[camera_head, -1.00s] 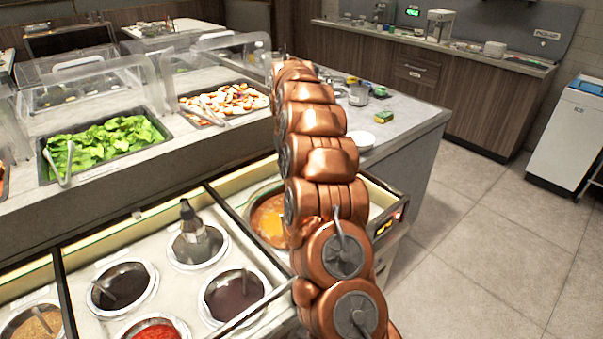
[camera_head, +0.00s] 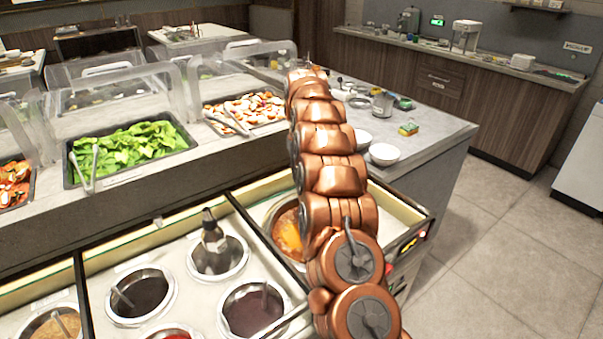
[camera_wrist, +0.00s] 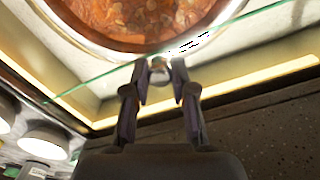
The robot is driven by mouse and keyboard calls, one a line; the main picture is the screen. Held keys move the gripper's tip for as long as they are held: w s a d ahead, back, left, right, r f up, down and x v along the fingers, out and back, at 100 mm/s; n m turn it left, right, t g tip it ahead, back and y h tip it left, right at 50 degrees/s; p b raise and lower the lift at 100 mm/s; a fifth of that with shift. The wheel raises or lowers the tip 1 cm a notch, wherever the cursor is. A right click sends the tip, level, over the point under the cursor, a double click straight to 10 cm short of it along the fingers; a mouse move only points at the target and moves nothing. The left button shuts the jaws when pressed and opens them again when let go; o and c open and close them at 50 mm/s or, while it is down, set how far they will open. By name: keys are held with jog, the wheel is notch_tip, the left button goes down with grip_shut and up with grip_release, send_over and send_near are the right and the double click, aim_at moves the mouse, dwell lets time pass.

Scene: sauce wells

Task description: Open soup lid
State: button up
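The soup pot (camera_head: 286,230) sits in the counter's right-hand well, with orange-red soup in it, partly hidden by my arm. In the wrist view the soup (camera_wrist: 145,20) and the pot's metal rim (camera_wrist: 95,48) fill the top. A clear glass lid shows mainly as a thin green edge (camera_wrist: 95,87) that runs slantwise across the view; its full outline is unclear. A small round knob (camera_wrist: 160,68) sits at this edge. My gripper (camera_wrist: 160,74) has its fingertips close on both sides of the knob and looks shut on it. The head view hides my gripper behind the arm.
Round sauce wells (camera_head: 142,294) with ladles lie left of the soup. A salad tray (camera_head: 130,150) and clear guards stand behind. White bowls (camera_head: 384,153) are on the counter to the right. The tiled floor (camera_head: 500,250) at right is clear.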

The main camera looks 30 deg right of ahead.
jog(key=o, duration=0.4)
jog(key=shift+r, duration=0.15)
notch_tip(320, 180, up, 6)
jog(key=shift+d+f, duration=0.1)
jog(key=shift+f, duration=0.05)
jog(key=shift+r, duration=0.75)
